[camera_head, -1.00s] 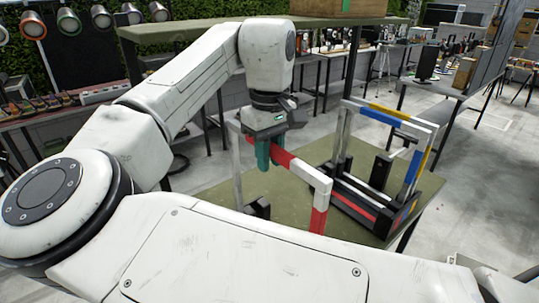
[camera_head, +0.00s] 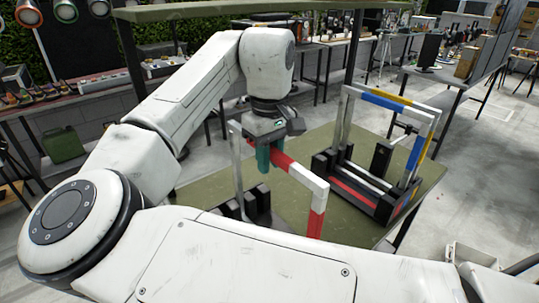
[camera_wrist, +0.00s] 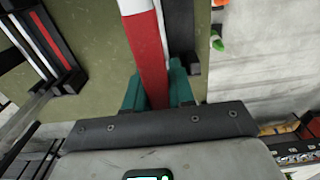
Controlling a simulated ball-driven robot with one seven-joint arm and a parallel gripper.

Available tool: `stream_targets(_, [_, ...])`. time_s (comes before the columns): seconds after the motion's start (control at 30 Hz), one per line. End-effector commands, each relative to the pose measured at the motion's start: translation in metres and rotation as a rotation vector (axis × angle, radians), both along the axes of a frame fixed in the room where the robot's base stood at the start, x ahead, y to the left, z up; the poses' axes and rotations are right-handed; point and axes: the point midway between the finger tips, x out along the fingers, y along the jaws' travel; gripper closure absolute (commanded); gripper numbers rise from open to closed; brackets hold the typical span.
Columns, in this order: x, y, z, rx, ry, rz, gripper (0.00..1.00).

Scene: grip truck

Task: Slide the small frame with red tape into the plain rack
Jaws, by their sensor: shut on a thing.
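My gripper (camera_head: 263,158) has teal fingers shut on the top bar of the small frame with red tape (camera_head: 291,171). The frame is white with red bands and upright, over the near part of the green table. The wrist view shows its red bar (camera_wrist: 150,58) between my fingers (camera_wrist: 160,92). A dark rack with upright blocks (camera_head: 262,197) and no visible coloured stripe, likely the plain rack, stands just below and beside the frame. My arm hides the frame's lower part, so I cannot tell whether it is inside the rack.
A second dark rack with a red stripe (camera_head: 352,196) stands to the right, holding frames with blue (camera_head: 382,101) and yellow tape. Green tabletop (camera_head: 330,140) is bare between and behind the racks. A shelf (camera_head: 210,9) spans above my arm. A pale crate (camera_head: 475,257) is on the floor at right.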

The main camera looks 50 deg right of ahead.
Motion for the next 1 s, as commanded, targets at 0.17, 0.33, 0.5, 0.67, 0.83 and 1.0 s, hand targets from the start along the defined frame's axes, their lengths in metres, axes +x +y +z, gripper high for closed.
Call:
stream_targets(0.17, [0.0,-0.0001,0.0004,-0.001,0.0,0.0,1.0])
stream_targets(0.33, [0.0,-0.0001,0.0003,-0.001,0.0,0.0,1.0])
stream_targets(0.5, [-0.0002,-0.0002,-0.0009,-0.001,0.0,0.0,1.0])
stream_targets(0.67, [-0.0002,-0.0001,-0.003,-0.002,0.002,0.0,1.0])
stream_targets(0.83, [-0.0002,-0.0002,-0.003,-0.001,0.0,0.0,0.61])
stream_targets(1.0, [-0.0001,-0.0001,-0.0032,-0.001,0.0,0.0,0.47])
